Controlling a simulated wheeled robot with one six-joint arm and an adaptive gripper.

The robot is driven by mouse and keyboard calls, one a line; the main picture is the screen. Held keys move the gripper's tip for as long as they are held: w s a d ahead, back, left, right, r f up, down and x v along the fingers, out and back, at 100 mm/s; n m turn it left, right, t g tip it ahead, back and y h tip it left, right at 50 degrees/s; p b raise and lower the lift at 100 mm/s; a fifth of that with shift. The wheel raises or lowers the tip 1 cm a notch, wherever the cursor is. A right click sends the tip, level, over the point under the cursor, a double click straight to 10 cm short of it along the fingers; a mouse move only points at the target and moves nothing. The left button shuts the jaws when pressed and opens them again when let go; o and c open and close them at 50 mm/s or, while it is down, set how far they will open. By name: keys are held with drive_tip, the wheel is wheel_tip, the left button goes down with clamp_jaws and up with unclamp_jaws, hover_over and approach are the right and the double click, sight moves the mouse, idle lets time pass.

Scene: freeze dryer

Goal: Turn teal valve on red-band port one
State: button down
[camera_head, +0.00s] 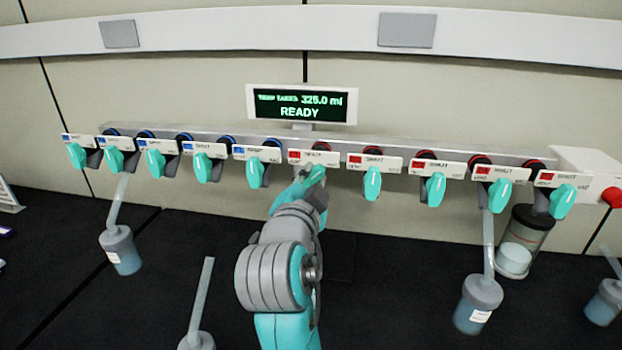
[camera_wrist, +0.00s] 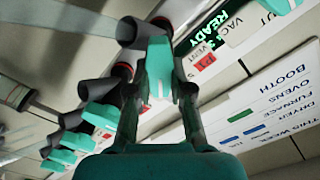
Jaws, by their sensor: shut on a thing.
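The teal valve handle (camera_head: 317,172) of the first red-band port hangs below a white label plate (camera_head: 314,157) with a red square. My gripper (camera_head: 308,186) is at this handle, and my arm partly hides it in the head view. In the wrist view the teal handle (camera_wrist: 159,66) sits between the two dark fingers of my gripper (camera_wrist: 158,92), which are shut on it. The port's dark stub (camera_wrist: 145,32) with a red ring is just beyond the handle. The handle's exact turn angle is hard to tell.
Several similar teal valves line the manifold, blue-marked on the left and red-marked on the right; the closest red-marked neighbour (camera_head: 372,184) hangs just right. A display (camera_head: 301,106) reads READY. Flasks hang at left (camera_head: 122,250) and right (camera_head: 478,304); another tube and flask (camera_head: 197,338) is near my arm.

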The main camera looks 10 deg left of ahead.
drive_tip(key=shift+m, duration=1.6)
drive_tip(key=c, duration=1)
unclamp_jaws()
drive_tip(key=shift+c, duration=0.2)
drive_tip(key=shift+s, duration=0.1)
drive_tip(key=s, duration=1.1)
drive_tip(key=shift+s+a, duration=0.15)
drive_tip(key=shift+s, duration=0.25)
